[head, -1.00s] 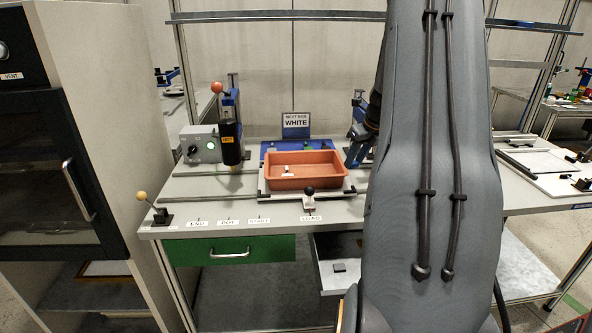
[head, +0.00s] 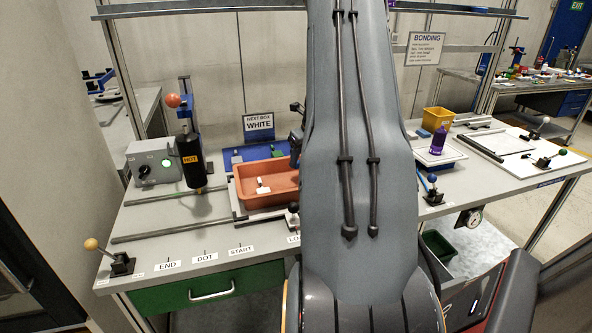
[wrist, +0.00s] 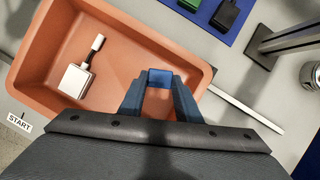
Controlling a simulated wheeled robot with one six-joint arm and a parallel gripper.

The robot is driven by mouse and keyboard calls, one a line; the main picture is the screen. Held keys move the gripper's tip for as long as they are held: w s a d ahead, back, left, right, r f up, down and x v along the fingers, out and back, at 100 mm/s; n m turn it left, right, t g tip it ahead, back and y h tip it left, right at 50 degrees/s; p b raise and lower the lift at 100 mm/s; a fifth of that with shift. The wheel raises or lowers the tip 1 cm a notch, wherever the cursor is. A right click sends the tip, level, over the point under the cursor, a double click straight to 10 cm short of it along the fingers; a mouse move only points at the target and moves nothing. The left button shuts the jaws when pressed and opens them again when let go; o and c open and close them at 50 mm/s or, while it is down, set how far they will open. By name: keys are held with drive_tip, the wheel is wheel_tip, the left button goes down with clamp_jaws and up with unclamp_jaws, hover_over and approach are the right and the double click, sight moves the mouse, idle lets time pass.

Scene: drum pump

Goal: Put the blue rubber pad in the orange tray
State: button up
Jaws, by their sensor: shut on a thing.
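The orange tray (head: 255,199) stands on the bench, left of my arm in the head view; its right end is hidden behind the arm. In the wrist view the tray (wrist: 115,62) fills the upper left. My gripper (wrist: 158,84) is over the tray's right part in the wrist view. It is shut on a small blue piece, which looks like the blue rubber pad (wrist: 160,76), between its blue-grey fingers. I cannot tell its height above the tray floor.
A blue mat (wrist: 205,12) with green and dark pieces lies behind the tray. A post labelled HOT (head: 191,160) stands left of it. A ball-topped lever (head: 293,215) is at its front.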

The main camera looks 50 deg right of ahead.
sight(300, 167)
drive_tip(key=shift+f+p, duration=0.6)
drive_tip(key=shift+f, duration=1.7)
drive_tip(key=shift+f, duration=0.1)
drive_tip(key=o, duration=1)
drive_tip(key=shift+r, duration=0.35)
drive_tip(key=b+v, duration=0.3)
drive_tip(key=v, duration=0.8)
drive_tip(key=shift+s+r, duration=0.2)
drive_tip(key=shift+s, duration=0.05)
